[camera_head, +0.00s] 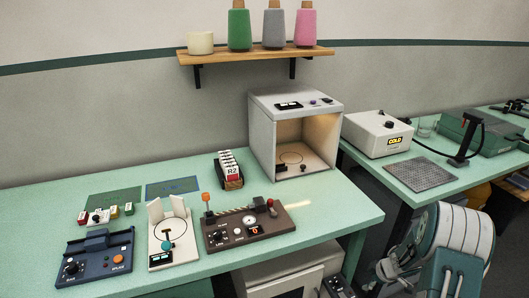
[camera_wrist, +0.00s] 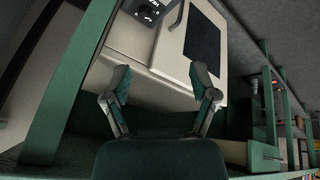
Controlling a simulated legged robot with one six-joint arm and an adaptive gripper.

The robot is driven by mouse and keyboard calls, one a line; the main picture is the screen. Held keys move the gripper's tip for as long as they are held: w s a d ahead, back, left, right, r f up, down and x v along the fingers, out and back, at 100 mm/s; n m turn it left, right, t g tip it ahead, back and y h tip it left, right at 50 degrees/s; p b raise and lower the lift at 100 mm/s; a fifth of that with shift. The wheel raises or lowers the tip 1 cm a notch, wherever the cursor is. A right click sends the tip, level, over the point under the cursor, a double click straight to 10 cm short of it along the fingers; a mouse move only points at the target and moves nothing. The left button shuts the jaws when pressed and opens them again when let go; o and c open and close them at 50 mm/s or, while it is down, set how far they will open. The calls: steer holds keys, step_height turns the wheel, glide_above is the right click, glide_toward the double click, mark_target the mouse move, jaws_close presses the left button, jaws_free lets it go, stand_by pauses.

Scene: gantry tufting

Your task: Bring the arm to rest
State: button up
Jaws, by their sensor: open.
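My gripper (camera_wrist: 161,85) shows in the wrist view with its two fingers spread apart and nothing between them. Beyond the fingers are a pale cabinet (camera_wrist: 160,58) with a dark window and green frame bars. In the head view my arm (camera_head: 455,240) stands at the lower right, in front of the right bench. The fingers cannot be made out in the head view.
The green left bench (camera_head: 330,215) holds a blue device (camera_head: 95,258), a white stand (camera_head: 160,258), a brown device (camera_head: 250,232), a card rack (camera_head: 230,182) and an open-front booth (camera_head: 262,135). The right bench holds a COLD unit (camera_head: 370,130) and a grey perforated plate (camera_head: 420,173).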

steer(key=w+a+r+m+t+h, duration=0.1)
steer(key=w+r+m+t+h, duration=0.15)
steer(key=r, duration=0.95)
steer(key=w+r+m+t+h, duration=0.1)
steer(key=r+m+t+h, duration=0.15)
steer(key=r, duration=0.95)
steer(key=s+a+r+m+h, duration=0.2)
steer(key=s+r, duration=0.3)
steer(key=r, duration=0.3)
steer(key=s+a+r+m+g+y, duration=0.1)
steer(key=s+a+r+m+y, duration=0.1)
steer(key=s+a, duration=0.6)
steer(key=s+a+r+m+g+y, duration=0.2)
steer(key=s+a, duration=0.6)
steer(key=s, duration=1.1)
steer(key=shift+s+a+r+m, duration=0.3)
steer(key=shift+r+m, duration=0.3)
steer(key=shift+r, duration=0.25)
steer(key=shift+w, duration=0.1)
